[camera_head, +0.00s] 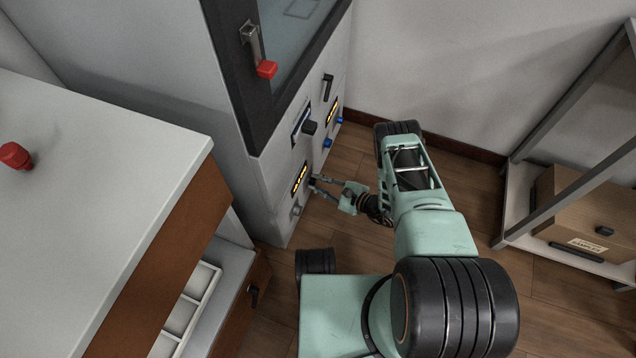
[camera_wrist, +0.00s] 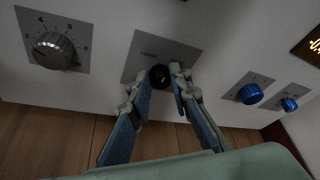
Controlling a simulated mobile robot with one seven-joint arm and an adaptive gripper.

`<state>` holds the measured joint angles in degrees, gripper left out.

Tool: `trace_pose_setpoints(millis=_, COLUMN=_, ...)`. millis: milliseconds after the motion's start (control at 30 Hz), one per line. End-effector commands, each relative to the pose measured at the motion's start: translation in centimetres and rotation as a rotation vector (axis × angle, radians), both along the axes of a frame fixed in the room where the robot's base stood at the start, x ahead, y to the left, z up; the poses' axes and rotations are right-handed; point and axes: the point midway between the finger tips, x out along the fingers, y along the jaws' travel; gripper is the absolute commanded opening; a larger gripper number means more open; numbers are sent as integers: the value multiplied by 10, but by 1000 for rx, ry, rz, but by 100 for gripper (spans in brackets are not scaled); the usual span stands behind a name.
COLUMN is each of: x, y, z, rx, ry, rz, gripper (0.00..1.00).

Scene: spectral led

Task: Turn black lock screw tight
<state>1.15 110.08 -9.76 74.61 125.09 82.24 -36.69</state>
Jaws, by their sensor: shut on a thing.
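The black lock screw (camera_wrist: 160,75) sits on a grey plate (camera_wrist: 143,50) on the front of the white cabinet, in the middle of the wrist view. My gripper (camera_wrist: 162,84) reaches up to it from below, with one fingertip on each side of the screw, shut on it. In the head view my gripper (camera_head: 318,183) meets the lower front of the cabinet, and the screw is too small and covered to make out there. The print on the plate is too blurred to read fully.
A grey numbered dial (camera_wrist: 55,52) is left of the screw; blue knobs (camera_wrist: 250,94) are to its right. A white-topped counter (camera_head: 110,160) stands left; a shelf with a cardboard box (camera_head: 580,205) stands right.

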Motion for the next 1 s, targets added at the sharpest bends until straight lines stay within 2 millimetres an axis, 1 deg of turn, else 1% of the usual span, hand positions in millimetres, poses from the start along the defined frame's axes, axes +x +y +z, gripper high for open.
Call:
trace_pose_setpoints(millis=267, x=4, y=-3, z=2, rx=50, ry=132, rz=-7, gripper=0)
trace_pose_setpoints(millis=700, x=7, y=-4, z=2, rx=184, ry=507, rz=-3, gripper=0)
trace_pose_setpoints(millis=1000, x=8, y=-4, z=2, rx=260, ry=720, rz=-3, gripper=0)
